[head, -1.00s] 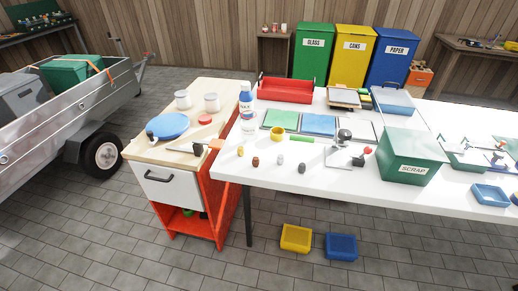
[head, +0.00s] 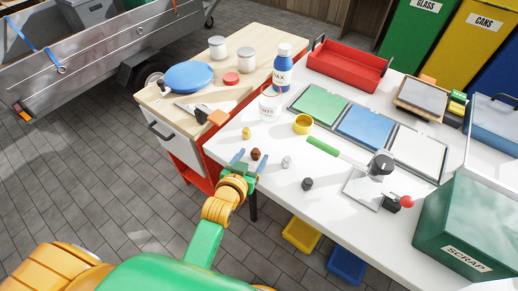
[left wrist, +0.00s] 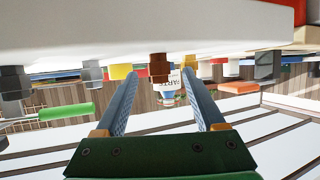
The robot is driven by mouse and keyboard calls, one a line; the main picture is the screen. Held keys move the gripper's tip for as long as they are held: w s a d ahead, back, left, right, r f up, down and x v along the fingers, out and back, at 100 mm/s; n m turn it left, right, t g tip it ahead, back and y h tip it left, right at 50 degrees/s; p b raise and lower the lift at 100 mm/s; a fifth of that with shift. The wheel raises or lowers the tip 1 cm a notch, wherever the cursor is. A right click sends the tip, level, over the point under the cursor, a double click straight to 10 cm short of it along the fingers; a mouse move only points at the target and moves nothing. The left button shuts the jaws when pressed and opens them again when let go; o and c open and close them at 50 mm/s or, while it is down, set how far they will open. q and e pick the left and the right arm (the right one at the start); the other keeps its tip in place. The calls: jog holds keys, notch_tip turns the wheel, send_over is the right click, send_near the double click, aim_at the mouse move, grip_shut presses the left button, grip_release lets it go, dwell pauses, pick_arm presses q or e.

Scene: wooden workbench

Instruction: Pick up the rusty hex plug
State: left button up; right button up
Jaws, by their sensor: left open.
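The rusty hex plug (head: 255,154) is a small brown piece standing on the white bench near its front-left edge. My left gripper (head: 249,161) is open at that edge, its blue fingers pointing toward the plug. In the left wrist view, which is upside down, the rusty plug (left wrist: 158,67) shows between and beyond the two fingertips (left wrist: 160,76), with nothing held. Similar plugs stand nearby: a brass one (head: 246,133), a light grey one (head: 286,162) and a dark grey one (head: 307,184). My right gripper is not in view.
A metal plate with a black-knobbed device (head: 362,188) and the green scrap bin (head: 468,225) are to the right.

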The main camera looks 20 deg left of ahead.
aim_at(254, 156)
pick_arm(q)
jog(key=shift+x, duration=1.1)
jog(key=shift+w+f, duration=0.2)
jog(key=shift+w, duration=0.25)
jog(key=shift+s, duration=0.15)
jog(key=c, duration=1.1)
grip_shut()
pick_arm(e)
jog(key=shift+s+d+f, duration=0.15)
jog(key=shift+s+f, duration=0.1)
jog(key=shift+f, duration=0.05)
pick_arm(q)
jog(key=shift+r, duration=0.1)
